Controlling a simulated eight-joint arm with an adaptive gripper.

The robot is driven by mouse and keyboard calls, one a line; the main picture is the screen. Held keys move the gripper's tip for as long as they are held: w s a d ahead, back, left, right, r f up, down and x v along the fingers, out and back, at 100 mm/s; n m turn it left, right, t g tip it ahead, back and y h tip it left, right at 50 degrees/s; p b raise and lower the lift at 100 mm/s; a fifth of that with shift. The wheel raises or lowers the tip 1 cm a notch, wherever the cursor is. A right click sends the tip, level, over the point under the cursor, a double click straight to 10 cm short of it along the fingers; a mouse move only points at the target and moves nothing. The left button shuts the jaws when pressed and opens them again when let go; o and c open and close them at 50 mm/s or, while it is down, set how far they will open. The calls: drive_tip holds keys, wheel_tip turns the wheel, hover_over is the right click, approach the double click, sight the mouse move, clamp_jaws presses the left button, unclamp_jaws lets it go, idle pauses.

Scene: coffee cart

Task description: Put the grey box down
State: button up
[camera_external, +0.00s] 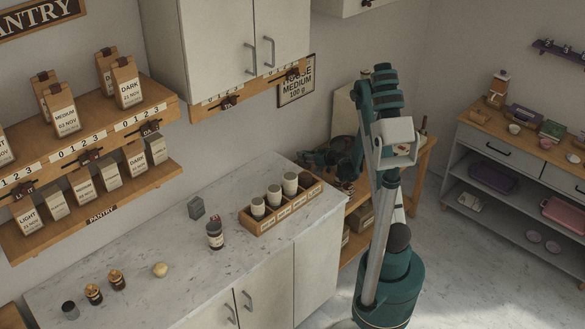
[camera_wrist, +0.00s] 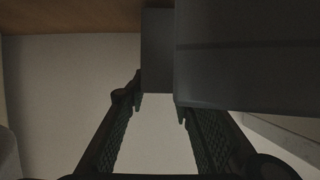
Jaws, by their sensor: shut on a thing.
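My gripper (camera_wrist: 160,105) is shut on a grey box (camera_wrist: 157,48), whose plain face shows between and beyond the fingertips in the wrist view. In the external view my gripper (camera_external: 318,159) is a dark green shape at the end of my arm, near the wall behind the counter's right end. The held box cannot be made out there. A larger dark grey thing (camera_wrist: 245,55) fills the upper right of the wrist view, beside the held box; I cannot tell whether they touch.
The marble counter (camera_external: 130,255) carries a wooden tray (camera_external: 252,228) with several cups, a dark jar (camera_external: 215,236) and small jars at front left. Bare marble lies between them. A wooden table (camera_external: 418,160) stands behind my arm. Wooden shelves with coffee bags (camera_external: 82,191) hang at left.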

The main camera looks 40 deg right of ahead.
drive_tip(key=shift+f, duration=0.5)
drive_tip(key=shift+f, duration=0.1)
drive_tip(key=o, duration=0.9)
drive_tip(key=v, duration=0.3)
drive_tip(key=shift+r, duration=0.35)
wheel_tip(320, 180, up, 5)
drive_tip(key=shift+p, duration=0.75)
drive_tip(key=shift+r, duration=0.85)
